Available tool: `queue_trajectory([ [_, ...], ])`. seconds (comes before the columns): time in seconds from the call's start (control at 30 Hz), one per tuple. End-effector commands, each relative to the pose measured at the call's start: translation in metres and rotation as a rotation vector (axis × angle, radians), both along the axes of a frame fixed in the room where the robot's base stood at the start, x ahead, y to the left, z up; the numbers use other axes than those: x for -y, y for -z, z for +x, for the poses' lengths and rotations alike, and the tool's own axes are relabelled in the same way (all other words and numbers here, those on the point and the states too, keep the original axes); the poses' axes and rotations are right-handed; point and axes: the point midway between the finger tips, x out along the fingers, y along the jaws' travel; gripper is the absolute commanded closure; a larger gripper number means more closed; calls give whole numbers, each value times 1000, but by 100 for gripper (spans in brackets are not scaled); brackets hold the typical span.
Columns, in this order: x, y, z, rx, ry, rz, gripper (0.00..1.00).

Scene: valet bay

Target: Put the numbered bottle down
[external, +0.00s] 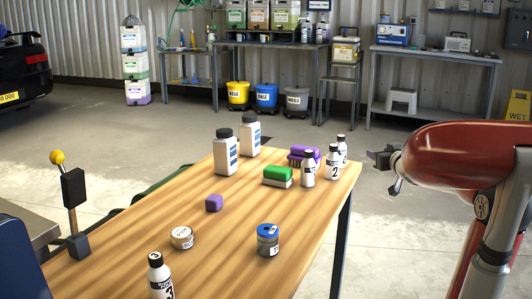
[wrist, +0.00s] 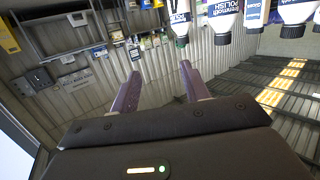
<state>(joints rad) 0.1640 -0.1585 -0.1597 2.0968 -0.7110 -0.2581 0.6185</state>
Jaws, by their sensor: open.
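Small white bottles with black caps and black numbers stand upright on the wooden table (external: 130,245). The bottle marked 2 (external: 333,167) is near the right edge, with one bottle (external: 341,150) behind it and another (external: 308,172) to its left. A further bottle (external: 160,278), apparently marked 3, stands at the front. My gripper (external: 380,158) is off the table's right edge, to the right of bottle 2 and apart from it. In the wrist view my gripper (wrist: 160,78) has its two fingers spread with nothing between them.
Two larger white bottles (external: 225,155) (external: 250,138), a green-topped brush or sponge (external: 278,175), a purple block (external: 214,203), a round tin (external: 182,238) and a blue-lidded jar (external: 268,240) share the table. Inverted bottles (wrist: 228,18) line the wrist view's top.

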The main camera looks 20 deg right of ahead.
Motion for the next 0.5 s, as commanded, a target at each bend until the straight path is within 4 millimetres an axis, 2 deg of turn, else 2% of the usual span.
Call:
queue_trajectory([
  [0.03, -11, 8, -29, -70, 44, 10, 54],
  [0.13, -33, 42, -86, -265, 95, 34, 54],
  [0.3, -86, 107, -188, -612, 37, 68, 54],
  [0.4, -112, 134, -235, -766, -35, 79, 54],
  [0.5, -129, 150, -266, -862, -93, 84, 54],
])
